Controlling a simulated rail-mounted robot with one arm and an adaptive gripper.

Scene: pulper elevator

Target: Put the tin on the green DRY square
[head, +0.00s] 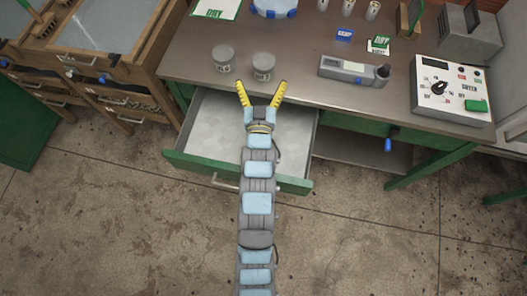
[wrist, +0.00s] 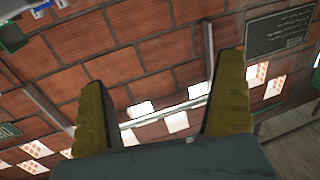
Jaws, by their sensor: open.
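A white sheet with green DRY lettering (head: 214,9) lies at the bench's back left, partly cut off by the picture's top edge. A smaller green and white DRY card (head: 379,44) is at the right. My gripper (head: 261,91) is open and empty, just in front of the right tin in the picture. In the wrist view its yellow fingers (wrist: 163,75) are spread against a brick wall, with no tin between them.
A drawer (head: 215,125) stands open below the bench front, under my arm. A grey device (head: 353,70), a blue card (head: 344,35) and a control box with a dial (head: 450,88) occupy the right. A white and blue container (head: 275,8) stands behind. Wooden frames (head: 85,50) are left.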

